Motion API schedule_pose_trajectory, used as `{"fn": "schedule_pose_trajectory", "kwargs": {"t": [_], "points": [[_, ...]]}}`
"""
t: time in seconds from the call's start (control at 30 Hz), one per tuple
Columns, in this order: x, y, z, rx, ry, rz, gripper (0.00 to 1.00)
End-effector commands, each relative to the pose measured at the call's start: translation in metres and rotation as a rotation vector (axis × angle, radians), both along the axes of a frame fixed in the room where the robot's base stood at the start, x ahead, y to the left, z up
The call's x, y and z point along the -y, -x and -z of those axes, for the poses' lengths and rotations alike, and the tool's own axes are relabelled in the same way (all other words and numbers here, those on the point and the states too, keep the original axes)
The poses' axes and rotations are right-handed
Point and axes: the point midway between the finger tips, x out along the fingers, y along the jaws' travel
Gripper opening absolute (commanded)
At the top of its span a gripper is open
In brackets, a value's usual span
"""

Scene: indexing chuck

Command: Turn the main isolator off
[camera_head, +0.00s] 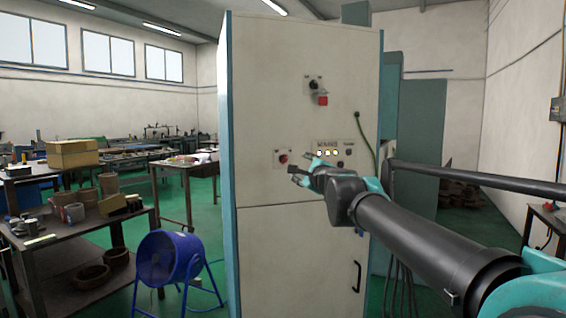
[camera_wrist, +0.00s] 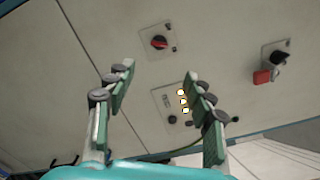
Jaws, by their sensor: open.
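A red rotary knob (camera_head: 283,158) on a small square plate sits on the front of a pale cabinet (camera_head: 290,240). It also shows in the wrist view (camera_wrist: 158,42), beyond my fingertips. A black knob (camera_head: 314,85) with a red block (camera_head: 322,99) under it is higher up the cabinet, and to the right in the wrist view (camera_wrist: 280,57). No label is readable to tell which is the main isolator. My gripper (camera_head: 302,164) is open and empty in front of the cabinet, just right of the red knob. In the wrist view its fingers (camera_wrist: 160,75) are apart; contact is not visible.
A panel with several lit lamps (camera_head: 327,152) and dark knobs is right of the red knob, partly behind my gripper. A green cable (camera_head: 368,135) hangs on the cabinet's right. A blue fan (camera_head: 168,262) and cluttered benches stand left. A door handle (camera_head: 357,276) sticks out below.

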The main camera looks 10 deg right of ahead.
Motion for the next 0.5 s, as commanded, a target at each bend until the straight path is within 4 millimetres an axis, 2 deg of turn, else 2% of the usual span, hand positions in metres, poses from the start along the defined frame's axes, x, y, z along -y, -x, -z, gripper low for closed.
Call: {"fn": "schedule_pose_trajectory", "kwargs": {"t": [0.5], "points": [[-0.013, -0.078, 0.001, 0.001, 0.003, -0.002, 0.53]]}}
